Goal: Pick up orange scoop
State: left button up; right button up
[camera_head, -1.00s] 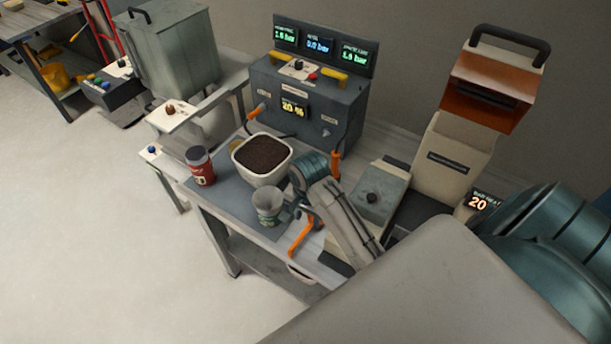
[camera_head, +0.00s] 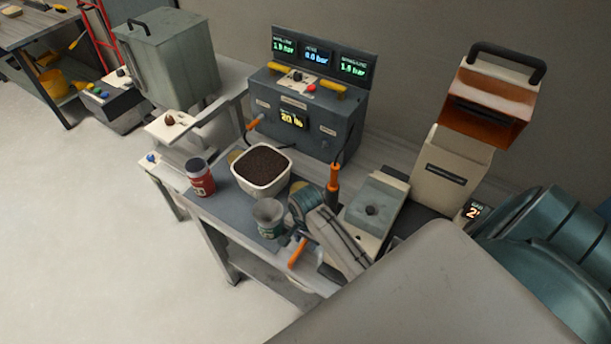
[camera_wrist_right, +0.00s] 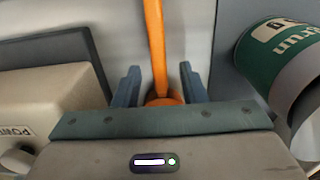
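The orange scoop (camera_head: 298,254) lies at the front edge of the workbench, with only part of its handle showing in the head view. In the right wrist view its orange handle (camera_wrist_right: 154,40) runs up between my fingers; its far end is out of frame. My right gripper (camera_wrist_right: 160,88) is open, one finger on each side of the handle, with a gap showing on both sides. In the head view my right gripper (camera_head: 300,236) is partly hidden behind my wrist. My left gripper is not in view.
A green-labelled can (camera_head: 268,220) stands close left of my right gripper; it also shows in the right wrist view (camera_wrist_right: 280,55). A white tub of dark grains (camera_head: 262,184) and a red can (camera_head: 200,180) stand behind. A grey-lidded box (camera_head: 375,205) is close on the right.

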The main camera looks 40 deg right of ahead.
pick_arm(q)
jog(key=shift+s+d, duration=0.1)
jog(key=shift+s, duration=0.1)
pick_arm(e)
jog(key=shift+f, duration=0.25)
grip_shut()
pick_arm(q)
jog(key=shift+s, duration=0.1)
pick_arm(e)
jog(key=shift+w+r, duration=0.15)
